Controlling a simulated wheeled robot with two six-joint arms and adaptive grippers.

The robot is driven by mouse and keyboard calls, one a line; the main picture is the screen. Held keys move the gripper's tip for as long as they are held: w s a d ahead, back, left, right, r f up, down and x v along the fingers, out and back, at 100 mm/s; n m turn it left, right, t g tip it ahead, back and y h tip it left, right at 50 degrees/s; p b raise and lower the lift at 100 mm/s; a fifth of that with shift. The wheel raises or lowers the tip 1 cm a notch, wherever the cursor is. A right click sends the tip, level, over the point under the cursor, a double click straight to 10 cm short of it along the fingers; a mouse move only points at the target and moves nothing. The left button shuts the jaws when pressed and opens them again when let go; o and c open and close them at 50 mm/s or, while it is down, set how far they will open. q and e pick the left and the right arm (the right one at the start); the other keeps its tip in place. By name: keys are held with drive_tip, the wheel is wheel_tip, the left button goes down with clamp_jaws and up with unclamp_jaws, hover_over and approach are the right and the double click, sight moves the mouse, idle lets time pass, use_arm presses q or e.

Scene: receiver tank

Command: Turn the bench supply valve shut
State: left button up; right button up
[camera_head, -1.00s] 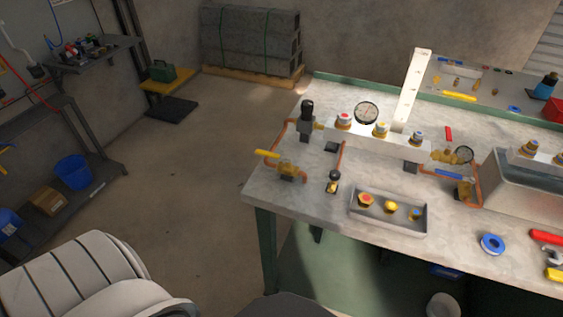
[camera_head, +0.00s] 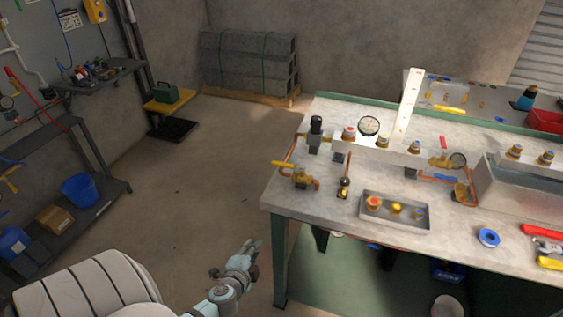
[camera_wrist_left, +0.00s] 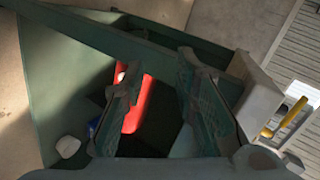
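A brass valve (camera_head: 301,178) with a yellow lever handle (camera_head: 283,164) sits at the left end of the bench (camera_head: 300,203), on copper piping. I take it for the bench supply valve; its lever points left, towards the bench's end. My left gripper (camera_head: 251,247) is in front of the bench's left end, over the floor, lower in the picture than the valve and apart from it. In the left wrist view its two fingers (camera_wrist_left: 160,65) are spread with nothing between them. The valve does not show clearly in that view. My right gripper is not in view.
A pressure gauge (camera_head: 369,126), a white manifold block and a grey parts tray (camera_head: 414,225) stand on the bench beside the valve. The green bench leg (camera_head: 280,262) is close to my left gripper. A red object (camera_wrist_left: 140,104) lies beyond the fingers.

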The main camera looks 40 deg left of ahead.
sight(282, 163)
use_arm(q)
drive_tip(key=w+r+m+t+y, duration=0.1)
drive_tip(key=w+r+m+t, duration=0.15)
drive_tip(key=r, duration=0.75)
drive_tip(key=w+r+m+t, duration=0.1)
drive_tip(key=w+r+t, duration=0.2)
drive_tip(key=r, duration=0.7)
drive_tip(key=x, duration=1.3)
drive_tip(key=shift+w+d+f, duration=0.1)
drive_tip(key=shift+d+f, duration=0.1)
drive_tip(key=shift+d, duration=0.15)
drive_tip(key=shift+w+a+r, duration=0.1)
drive_tip(key=shift+w+a, duration=0.1)
drive_tip(key=shift+w, duration=0.3)
clamp_jaws()
